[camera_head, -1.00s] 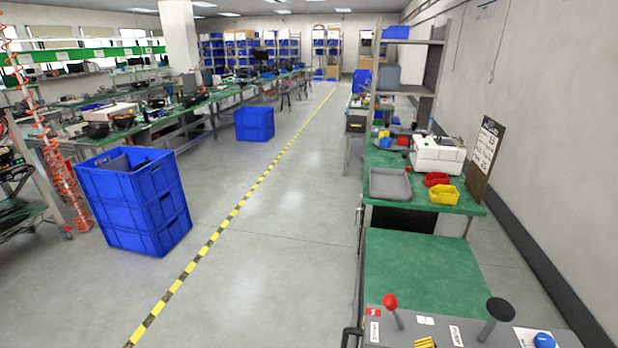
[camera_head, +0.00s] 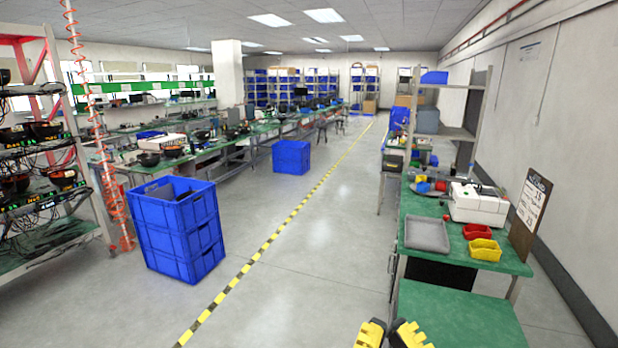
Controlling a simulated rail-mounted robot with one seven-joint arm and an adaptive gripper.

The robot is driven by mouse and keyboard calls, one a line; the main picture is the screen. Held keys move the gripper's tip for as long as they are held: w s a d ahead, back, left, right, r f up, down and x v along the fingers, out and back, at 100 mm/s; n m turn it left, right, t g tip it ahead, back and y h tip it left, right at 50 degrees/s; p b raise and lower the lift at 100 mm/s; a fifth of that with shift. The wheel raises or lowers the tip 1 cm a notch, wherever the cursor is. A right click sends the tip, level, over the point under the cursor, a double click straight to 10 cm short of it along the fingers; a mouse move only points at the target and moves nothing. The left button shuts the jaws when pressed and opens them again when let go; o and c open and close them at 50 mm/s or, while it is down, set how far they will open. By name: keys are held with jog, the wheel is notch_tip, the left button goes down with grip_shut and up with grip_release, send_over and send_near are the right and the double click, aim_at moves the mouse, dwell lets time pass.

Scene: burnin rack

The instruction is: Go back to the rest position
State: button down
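Two yellow-and-black finger parts of my gripper (camera_head: 388,336) show at the bottom edge, right of centre. They are close together, and their lower parts are cut off by the frame. I cannot tell whether they are open or shut. No held object shows between them. The fingers appear in front of the floor and the left edge of a near green bench top (camera_head: 460,318).
A workbench at right holds a grey tray (camera_head: 427,233), red bin (camera_head: 477,231), yellow bin (camera_head: 485,250) and white machine (camera_head: 478,204). Stacked blue crates (camera_head: 178,230) stand left of the yellow-black floor line (camera_head: 268,243). A rack (camera_head: 45,252) stands far left. The middle aisle is clear.

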notch_tip(320, 180, up, 24)
jog(key=p, duration=2.1)
jog(key=shift+p, duration=0.4)
